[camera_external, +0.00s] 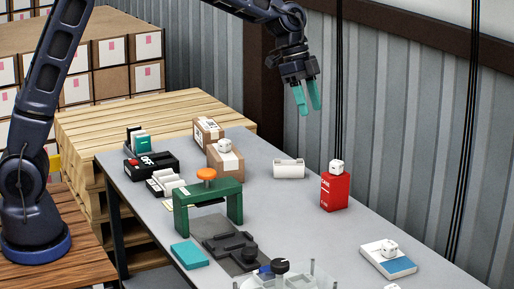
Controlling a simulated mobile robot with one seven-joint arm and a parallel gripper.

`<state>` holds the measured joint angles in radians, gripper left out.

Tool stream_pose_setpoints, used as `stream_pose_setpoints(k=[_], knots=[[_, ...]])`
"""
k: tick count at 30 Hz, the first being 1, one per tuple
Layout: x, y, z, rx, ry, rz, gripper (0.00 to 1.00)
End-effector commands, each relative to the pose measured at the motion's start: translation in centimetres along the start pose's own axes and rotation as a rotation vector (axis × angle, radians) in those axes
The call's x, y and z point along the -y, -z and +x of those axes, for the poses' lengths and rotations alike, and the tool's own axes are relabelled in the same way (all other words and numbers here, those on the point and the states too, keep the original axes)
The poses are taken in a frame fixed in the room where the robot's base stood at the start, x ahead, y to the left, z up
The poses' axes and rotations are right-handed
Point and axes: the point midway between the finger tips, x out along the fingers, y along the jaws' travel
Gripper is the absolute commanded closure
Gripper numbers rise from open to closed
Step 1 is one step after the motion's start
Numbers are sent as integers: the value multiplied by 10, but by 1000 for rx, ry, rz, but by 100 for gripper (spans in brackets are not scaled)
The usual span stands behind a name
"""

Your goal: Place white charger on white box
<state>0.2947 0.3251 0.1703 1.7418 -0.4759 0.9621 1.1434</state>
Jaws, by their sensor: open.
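My gripper (309,104) is open and empty, high above the back right of the table, with its teal fingers pointing down. Several small white rounded objects look like chargers. One white charger (337,166) sits on an upright red box, below and to the right of my gripper. Another (224,145) is on a brown carton, and another (389,247) on a flat white-and-blue box (378,262) at the right. A white box (289,170) lies near the back edge, below my gripper. I cannot tell which charger or white box the task names.
The red box (334,192) stands near the wall side. Brown cartons (208,130), black boxes (151,165), a green bridge-shaped frame (208,207) with an orange knob and a teal box (190,254) fill the left. A clear disc (285,278) is in front. The grey table (320,235) is bare at centre right.

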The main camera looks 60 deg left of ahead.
Motion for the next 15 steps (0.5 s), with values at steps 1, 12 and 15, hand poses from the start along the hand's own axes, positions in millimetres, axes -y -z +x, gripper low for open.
stream_pose_setpoints(k=[1, 12, 15], knots=[[-9, -9, -17, -4, 10, -28, 48], [-75, -85, -106, -5, 88, -256, 48], [-95, -107, -125, -7, 111, -317, 48]])
